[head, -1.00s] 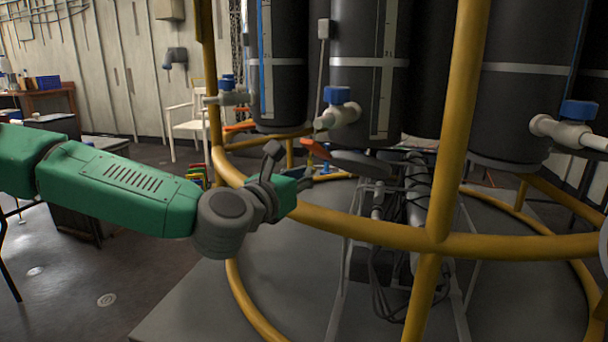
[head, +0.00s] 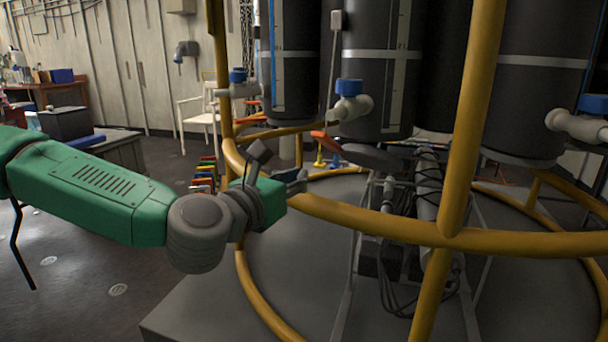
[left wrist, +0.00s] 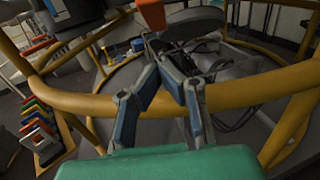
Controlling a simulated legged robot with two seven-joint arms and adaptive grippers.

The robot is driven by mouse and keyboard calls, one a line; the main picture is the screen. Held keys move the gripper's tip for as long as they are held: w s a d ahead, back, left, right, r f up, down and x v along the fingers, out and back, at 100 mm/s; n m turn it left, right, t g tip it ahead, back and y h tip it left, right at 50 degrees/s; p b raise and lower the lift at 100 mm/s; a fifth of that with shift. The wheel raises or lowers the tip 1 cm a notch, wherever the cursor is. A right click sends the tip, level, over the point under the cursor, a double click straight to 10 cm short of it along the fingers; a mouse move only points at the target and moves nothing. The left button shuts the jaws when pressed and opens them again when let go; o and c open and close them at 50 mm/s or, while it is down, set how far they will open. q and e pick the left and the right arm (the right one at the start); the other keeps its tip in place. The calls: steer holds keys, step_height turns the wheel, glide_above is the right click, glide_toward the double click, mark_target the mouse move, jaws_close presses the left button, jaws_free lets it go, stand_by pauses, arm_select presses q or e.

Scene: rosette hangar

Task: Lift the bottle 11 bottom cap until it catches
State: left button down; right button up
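A grey disc-shaped bottom cap (head: 370,157) hangs open and tilted below the middle dark bottle (head: 378,88). No bottle number is readable. An orange piece (head: 325,141) lies at the cap's left side. In the left wrist view the cap (left wrist: 192,22) is beyond the fingertips, with the orange piece (left wrist: 152,14) above them. My left gripper (head: 298,182) is left of and a little below the cap, close to the yellow ring. My right gripper is not in view.
The yellow ring (head: 375,226) and a yellow upright (head: 468,120) stand around the bottles. Blue-handled valves (head: 349,88) stick out from the bottles. Cables and tubes (head: 425,200) fill the middle below. Coloured upright pieces (head: 205,175) stand behind my left arm.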

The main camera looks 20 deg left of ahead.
arm_select(q)
steer(key=v, duration=0.4)
steer(key=shift+s, duration=0.15)
stand_by(0.4)
